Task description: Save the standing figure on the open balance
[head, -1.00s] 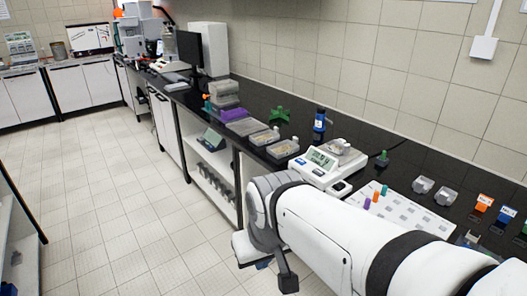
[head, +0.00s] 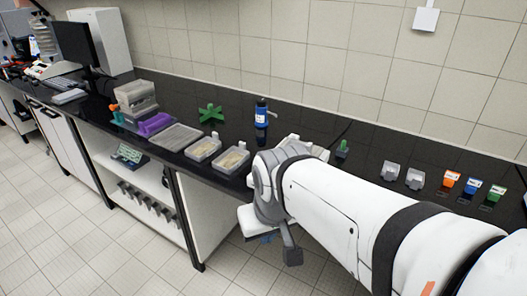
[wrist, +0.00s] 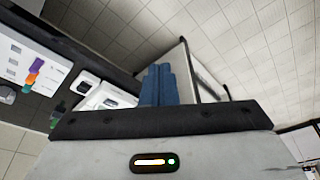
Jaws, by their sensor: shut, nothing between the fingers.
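The open balance is almost wholly hidden behind my arm in the head view, so its display and any figure on it cannot be read. In the wrist view a white device (wrist: 112,97), which looks like the balance, shows partly behind my gripper's body; its reading is not visible. My gripper's blue fingers (wrist: 158,72) are together and empty.
Two sample trays (head: 203,149), a blue-capped bottle (head: 261,113) and a green star-shaped piece (head: 211,113) stand left of my arm on the black counter. Orange, blue and green labelled holders (head: 450,180) stand to the right. Open floor lies in front.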

